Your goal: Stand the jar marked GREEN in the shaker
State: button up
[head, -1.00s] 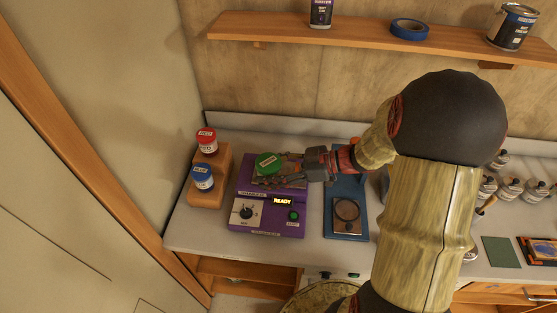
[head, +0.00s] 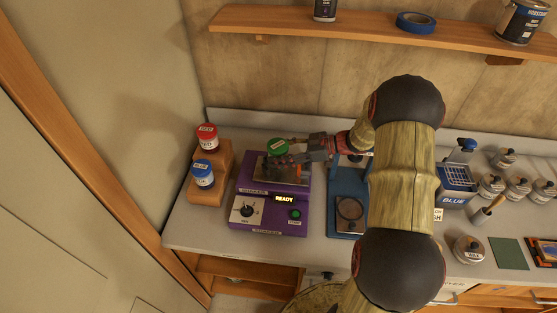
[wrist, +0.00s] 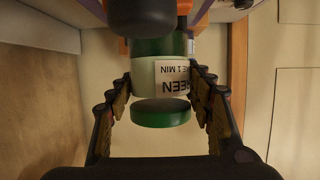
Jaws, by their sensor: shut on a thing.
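The jar marked GREEN (head: 278,147) shows its green lid in the head view, at the back edge of the shaker's plate in the picture. My gripper (head: 287,160) is shut on it, reaching in from the right. In the wrist view, the jar's white label (wrist: 172,78) reads GREEN upside down between my fingers (wrist: 160,100). The purple shaker (head: 268,214) stands on the bench below, with a metal plate, a lit READY display, a dial and a green button. I cannot tell whether the jar's base touches the plate; my gripper partly hides it.
A red-lidded jar (head: 207,137) and a blue-lidded jar (head: 202,173) stand on a wooden step block (head: 210,190) left of the shaker. A shelf (head: 380,35) runs above.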

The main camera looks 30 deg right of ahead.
jog(key=shift+w+d+f, duration=0.15)
jog(key=shift+w+f, duration=0.05)
jog(key=shift+f, duration=0.15)
jog(key=shift+f+b, duration=0.4)
jog(key=shift+f, duration=0.95)
jog(key=shift+f, duration=0.15)
jog(key=o, duration=1.6)
jog(key=shift+s+d+r, duration=0.15)
jog(key=shift+r, duration=0.05)
jog(key=shift+p+v, duration=0.45)
jog(key=shift+v, duration=3.05)
